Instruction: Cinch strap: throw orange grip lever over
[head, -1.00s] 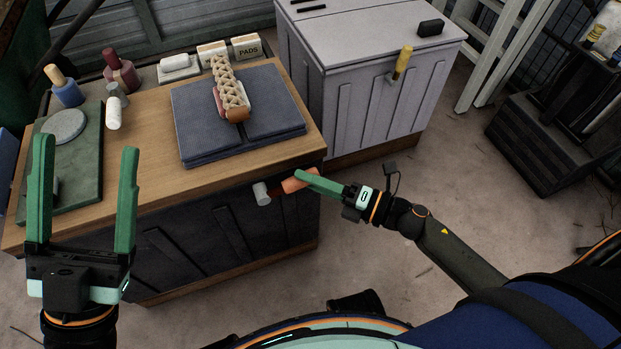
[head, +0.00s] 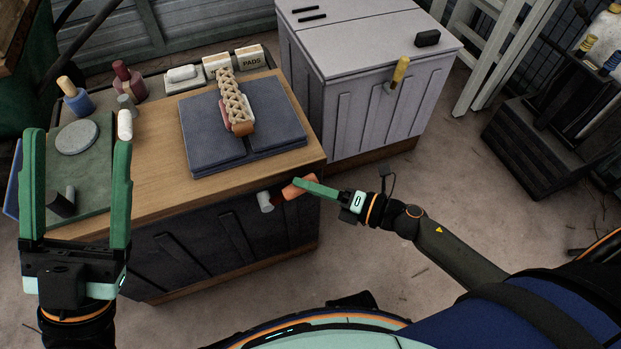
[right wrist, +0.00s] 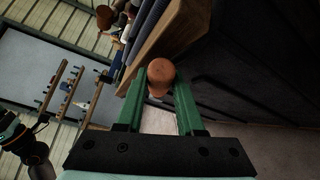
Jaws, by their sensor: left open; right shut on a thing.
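The orange grip lever (head: 294,190) sticks out from the front of the wooden-topped bench, near its right corner. A pale grey knob (head: 265,202) is just left of it. My right gripper (head: 304,184) is shut on the orange grip. In the right wrist view the grip's rounded end (right wrist: 160,72) shows between the green fingers (right wrist: 160,100). The lever's mount and any strap at it cannot be made out. My left gripper (head: 77,143) is open and empty, fingers up, in front of the bench's left end.
A braided beige piece (head: 236,105) lies on a blue ribbed pad (head: 205,150) on the bench. Bottles and a green mat (head: 95,175) are at the left. A grey cabinet (head: 365,60) with a yellow-handled item (head: 400,72) stands behind right.

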